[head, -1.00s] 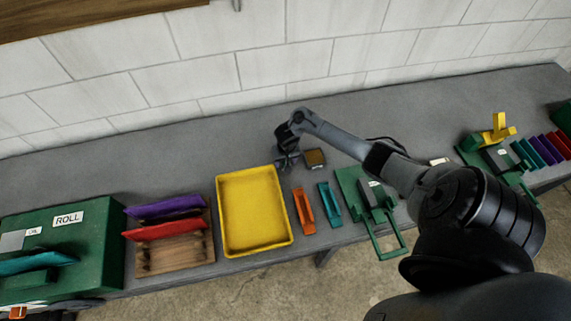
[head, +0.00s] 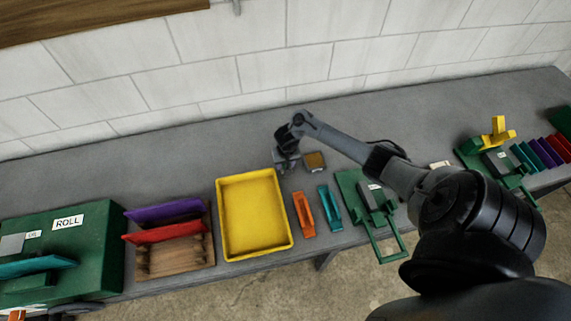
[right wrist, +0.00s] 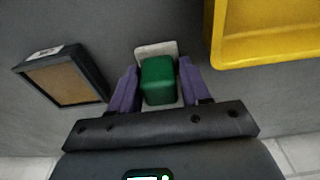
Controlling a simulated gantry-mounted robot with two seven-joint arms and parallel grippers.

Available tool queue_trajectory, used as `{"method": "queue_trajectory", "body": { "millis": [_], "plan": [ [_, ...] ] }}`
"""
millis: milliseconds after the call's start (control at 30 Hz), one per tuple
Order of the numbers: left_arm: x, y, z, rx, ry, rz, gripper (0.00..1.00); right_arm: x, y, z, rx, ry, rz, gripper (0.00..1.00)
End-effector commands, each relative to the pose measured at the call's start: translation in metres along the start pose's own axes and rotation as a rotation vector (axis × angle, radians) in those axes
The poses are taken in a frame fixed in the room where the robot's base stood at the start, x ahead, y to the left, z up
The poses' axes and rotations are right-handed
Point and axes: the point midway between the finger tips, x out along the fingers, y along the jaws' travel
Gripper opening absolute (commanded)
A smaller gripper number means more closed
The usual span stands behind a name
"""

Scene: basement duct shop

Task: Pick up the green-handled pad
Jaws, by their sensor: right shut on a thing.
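The green-handled pad shows in the right wrist view as a green block handle (right wrist: 158,82) on a pale, whitish pad (right wrist: 152,50). My right gripper (right wrist: 159,70) has its two purple fingers shut on the green handle, one on each side. In the head view my right gripper (head: 286,163) is low over the bench, behind the yellow tray's right corner. The pad is hidden by the gripper there. I cannot tell whether the pad still touches the bench. I do not see my left gripper.
A yellow tray (head: 220,222) lies close beside the gripper. A small dark-framed tan block (head: 315,161) is on its other side. Orange (head: 304,214) and teal (head: 329,208) pieces and a green device (head: 385,245) are nearer the front edge. The bench behind the tray is clear.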

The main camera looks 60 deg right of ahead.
Motion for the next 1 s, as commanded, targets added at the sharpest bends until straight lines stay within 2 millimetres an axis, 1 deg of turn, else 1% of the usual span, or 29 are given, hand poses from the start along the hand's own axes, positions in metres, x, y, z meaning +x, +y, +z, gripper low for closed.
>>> {"method": "queue_trajectory", "body": {
  "millis": [167, 267, 367, 600, 700, 833, 1000],
  "plan": [
    [-0.007, 0.0, -0.002, 0.0, 0.0, 0.0, 0.43, -0.019, 0.0, -0.003, -0.001, 0.002, 0.0, 0.17],
    [-0.013, -0.001, -0.004, 0.0, 0.0, 0.0, 0.43, -0.036, -0.001, -0.005, 0.0, 0.003, -0.002, 0.17],
    [-0.015, -0.001, -0.005, 0.001, 0.0, -0.001, 0.43, -0.045, 0.018, -0.005, 0.0, 0.001, 0.004, 0.17],
    [-0.021, -0.002, -0.007, 0.003, 0.0, -0.002, 0.43, -0.074, 0.067, -0.007, -0.001, 0.001, 0.005, 0.17],
    [-0.022, -0.002, -0.007, 0.003, 0.0, -0.002, 0.43, -0.083, 0.083, -0.007, 0.0, 0.001, 0.004, 0.17],
    [-0.023, -0.002, -0.007, 0.003, 0.0, -0.002, 0.43, -0.093, 0.1, -0.008, 0.0, 0.001, 0.003, 0.17],
    [-0.023, -0.002, -0.007, 0.003, 0.0, -0.002, 0.43, -0.101, 0.112, -0.008, -0.001, 0.0, 0.001, 0.17]
  ]
}}
